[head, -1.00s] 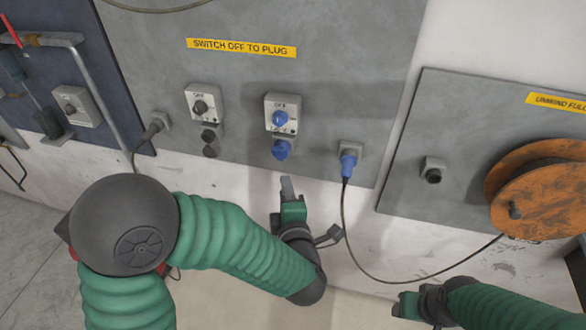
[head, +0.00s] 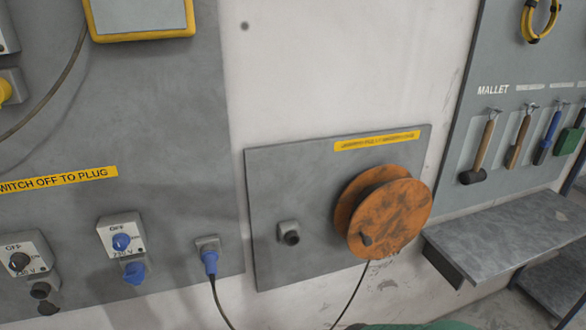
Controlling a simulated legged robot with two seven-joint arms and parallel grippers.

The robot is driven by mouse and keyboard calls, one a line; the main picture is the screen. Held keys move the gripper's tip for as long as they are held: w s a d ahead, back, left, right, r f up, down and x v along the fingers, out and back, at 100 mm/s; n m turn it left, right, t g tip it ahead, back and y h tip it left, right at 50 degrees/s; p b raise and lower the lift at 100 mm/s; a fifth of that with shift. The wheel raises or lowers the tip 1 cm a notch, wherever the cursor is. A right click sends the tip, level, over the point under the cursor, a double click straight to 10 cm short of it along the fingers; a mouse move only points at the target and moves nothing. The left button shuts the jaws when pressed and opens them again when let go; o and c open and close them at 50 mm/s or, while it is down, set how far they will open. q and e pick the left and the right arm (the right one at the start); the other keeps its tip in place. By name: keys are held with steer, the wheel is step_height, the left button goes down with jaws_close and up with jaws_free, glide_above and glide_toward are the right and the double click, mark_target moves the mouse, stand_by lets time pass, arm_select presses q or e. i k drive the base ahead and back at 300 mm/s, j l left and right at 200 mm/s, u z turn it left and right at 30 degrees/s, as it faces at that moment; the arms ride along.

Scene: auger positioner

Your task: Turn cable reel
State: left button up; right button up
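The orange cable reel (head: 399,218) is mounted on a grey panel (head: 290,180) right of centre in the head view. A small dark knob (head: 366,239) sticks out near the lower left of its face. A dark cable (head: 349,298) hangs from the reel's underside and leaves the bottom of the picture. A second stretch of cable hangs from the blue plug (head: 209,261) in a socket on the left panel. Only a sliver of a green arm of mine shows at the bottom edge. Neither gripper is in view.
Blue and black switches stand on the left panel. A grey shelf (head: 510,232) juts out right of the reel, below a tool board with a mallet (head: 480,150). The wall between the panels is bare.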

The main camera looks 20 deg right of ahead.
mark_target(391, 217)
steer(key=z, duration=1.3)
